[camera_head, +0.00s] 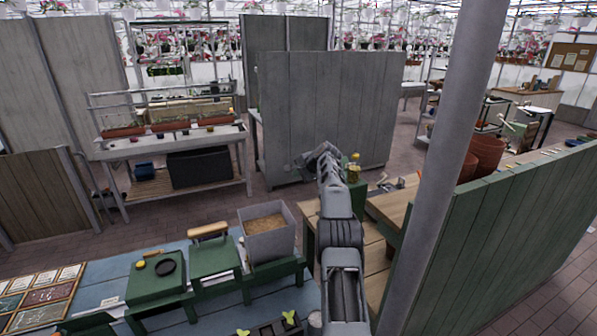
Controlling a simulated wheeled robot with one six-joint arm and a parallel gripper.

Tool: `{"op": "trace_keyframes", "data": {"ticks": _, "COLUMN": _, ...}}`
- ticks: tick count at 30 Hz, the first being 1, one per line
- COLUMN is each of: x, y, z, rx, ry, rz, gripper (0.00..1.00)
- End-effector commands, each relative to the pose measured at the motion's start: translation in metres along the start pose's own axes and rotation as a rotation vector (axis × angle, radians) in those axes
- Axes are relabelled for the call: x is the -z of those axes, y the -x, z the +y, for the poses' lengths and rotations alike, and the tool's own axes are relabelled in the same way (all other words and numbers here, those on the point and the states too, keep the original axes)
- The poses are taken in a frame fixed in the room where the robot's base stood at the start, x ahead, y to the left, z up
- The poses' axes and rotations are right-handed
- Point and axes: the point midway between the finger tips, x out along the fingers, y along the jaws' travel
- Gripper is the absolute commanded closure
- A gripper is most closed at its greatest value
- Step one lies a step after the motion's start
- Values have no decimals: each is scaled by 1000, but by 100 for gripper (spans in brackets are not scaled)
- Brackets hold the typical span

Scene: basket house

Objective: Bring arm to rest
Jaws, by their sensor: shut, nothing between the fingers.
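My arm rises from the bottom of the head view, right of centre, and stretches forward over the gap between the blue table and the wooden bench. My gripper (304,163) is at its far end, small and partly hidden by the wrist. It is shut with nothing in it, in front of a tall grey panel. It appears clear of the things around it.
A blue table (100,285) with green stands and a grey bin (267,233) is at lower left. A metal post (445,150) and green partition (500,240) stand close on the right. A planter bench (175,145) is at back left. Brick floor shows between.

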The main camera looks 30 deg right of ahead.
Motion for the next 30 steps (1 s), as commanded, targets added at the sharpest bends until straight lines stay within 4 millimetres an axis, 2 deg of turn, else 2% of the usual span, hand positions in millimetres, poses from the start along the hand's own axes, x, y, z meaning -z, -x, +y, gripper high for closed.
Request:
{"op": "trace_keyframes", "data": {"ticks": 23, "x": -2, "y": 4, "z": -5, "rx": -3, "ry": 7, "rz": 0, "gripper": 100}}
{"op": "trace_keyframes", "data": {"ticks": 26, "x": -15, "y": 9, "z": -14, "rx": -17, "ry": 40, "rz": -4, "gripper": 100}}
{"op": "trace_keyframes", "data": {"ticks": 30, "x": -54, "y": 25, "z": -33, "rx": -63, "ry": 136, "rz": -12, "gripper": 100}}
